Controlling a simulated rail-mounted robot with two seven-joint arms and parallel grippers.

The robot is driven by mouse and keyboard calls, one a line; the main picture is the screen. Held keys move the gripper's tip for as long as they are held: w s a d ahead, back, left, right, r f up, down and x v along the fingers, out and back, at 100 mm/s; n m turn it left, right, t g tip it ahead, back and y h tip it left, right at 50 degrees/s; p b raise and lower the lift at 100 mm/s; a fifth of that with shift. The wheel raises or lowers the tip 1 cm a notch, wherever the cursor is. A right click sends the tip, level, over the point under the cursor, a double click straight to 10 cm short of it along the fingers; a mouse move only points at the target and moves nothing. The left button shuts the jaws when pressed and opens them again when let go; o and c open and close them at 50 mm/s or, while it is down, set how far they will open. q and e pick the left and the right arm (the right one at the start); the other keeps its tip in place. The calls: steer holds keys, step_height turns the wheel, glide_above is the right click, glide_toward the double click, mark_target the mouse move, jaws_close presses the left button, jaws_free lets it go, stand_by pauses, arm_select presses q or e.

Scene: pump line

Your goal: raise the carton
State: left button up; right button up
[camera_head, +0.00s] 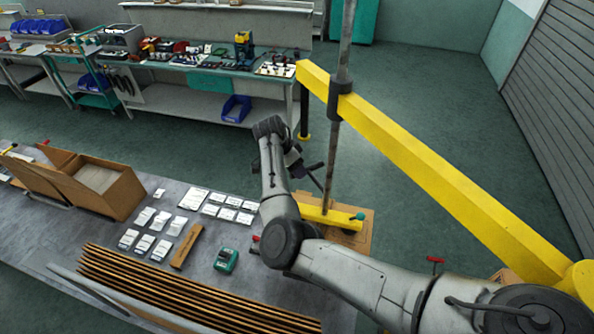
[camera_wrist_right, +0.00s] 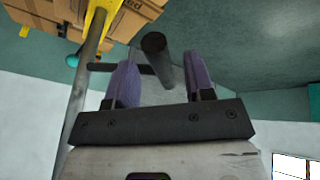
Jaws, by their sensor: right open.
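A brown carton (camera_head: 360,235) stands beyond the bench's right side, under the yellow foot (camera_head: 318,213) of a hoist with an upright grey tube (camera_head: 333,150). Its printed side shows at the top of the right wrist view (camera_wrist_right: 128,22). A dark handle (camera_head: 314,166) sticks out from the tube. My right gripper (camera_head: 297,163) is beside the tube, above the carton. In the wrist view its purple fingers (camera_wrist_right: 162,72) are open, with the dark handle's round end (camera_wrist_right: 154,44) showing in the gap between them. Whether they touch it I cannot tell. My left gripper is out of view.
The yellow boom (camera_head: 430,170) crosses the right side and holds the tube. The grey bench (camera_head: 205,265) bears an open carton (camera_head: 120,195), white packets, a green device (camera_head: 226,260) and stacked brown sheets (camera_head: 180,295). A workbench (camera_head: 175,62) with tools stands behind; floor between is clear.

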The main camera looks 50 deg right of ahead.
steer(key=b+v, duration=0.3)
steer(key=v, duration=0.9)
steer(key=shift+r, duration=0.35)
steer(key=shift+w+a, duration=0.1)
steer(key=shift+w, duration=0.05)
